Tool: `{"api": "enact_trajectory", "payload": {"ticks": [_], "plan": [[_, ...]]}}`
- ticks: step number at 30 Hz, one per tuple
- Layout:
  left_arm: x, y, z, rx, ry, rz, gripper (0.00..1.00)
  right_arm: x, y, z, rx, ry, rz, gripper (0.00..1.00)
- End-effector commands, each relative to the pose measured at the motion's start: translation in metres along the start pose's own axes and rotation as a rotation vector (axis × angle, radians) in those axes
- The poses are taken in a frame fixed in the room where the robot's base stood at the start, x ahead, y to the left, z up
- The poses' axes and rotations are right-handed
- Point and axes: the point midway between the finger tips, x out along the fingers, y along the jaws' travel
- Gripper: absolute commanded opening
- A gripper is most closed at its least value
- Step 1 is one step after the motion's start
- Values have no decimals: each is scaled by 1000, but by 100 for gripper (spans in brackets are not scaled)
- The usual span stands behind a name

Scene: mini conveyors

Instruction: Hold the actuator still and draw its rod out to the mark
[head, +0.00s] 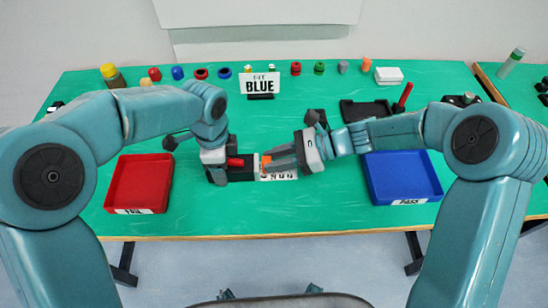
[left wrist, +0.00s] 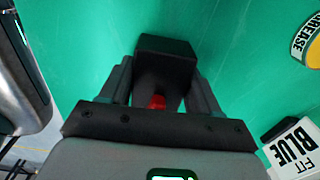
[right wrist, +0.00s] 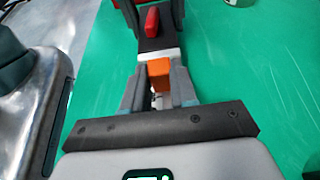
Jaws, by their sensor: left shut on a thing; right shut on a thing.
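The actuator is a black block (head: 238,174) with a red part (head: 235,162) on top, at the table's front middle. My left gripper (head: 218,172) is shut on it; the left wrist view shows the black body (left wrist: 165,58) between the fingers. My right gripper (head: 272,166) comes from the right and is shut on the orange rod end (right wrist: 160,70). In the right wrist view a pale band lies between the orange end and the black body (right wrist: 150,43). A white marked strip (head: 280,177) lies below the right fingers, partly covered. I cannot make out the mark.
A red tray (head: 111,197) stands to the left and a blue tray (head: 437,193) labelled PASS to the right. A sign reading FIT BLUE (head: 260,84) stands behind the actuator. Several small coloured parts line the back. A black tray (head: 350,116) is at the back right.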

Motion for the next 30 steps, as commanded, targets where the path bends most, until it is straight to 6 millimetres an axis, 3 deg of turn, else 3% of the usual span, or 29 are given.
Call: {"api": "enact_trajectory", "payload": {"ticks": [3,10,11,13,23,26,30], "plan": [[3,2,1,0,-2,8,12,-14,0,-6,1,0,-2,0],[3,2,1,-1,-3,8,12,-14,0,-6,-1,0,0,0],[3,2,1,-1,-3,8,12,-14,0,-6,-1,0,0,30],[3,2,1,-1,-3,8,12,-14,0,-6,-1,0,0,53],[3,2,1,0,-3,9,12,-17,0,-6,-1,0,-2,53],[3,2,1,0,-3,9,12,-28,-1,-6,-2,-1,-4,53],[3,2,1,0,-3,9,12,-58,-1,-6,-2,1,-8,53]]}}
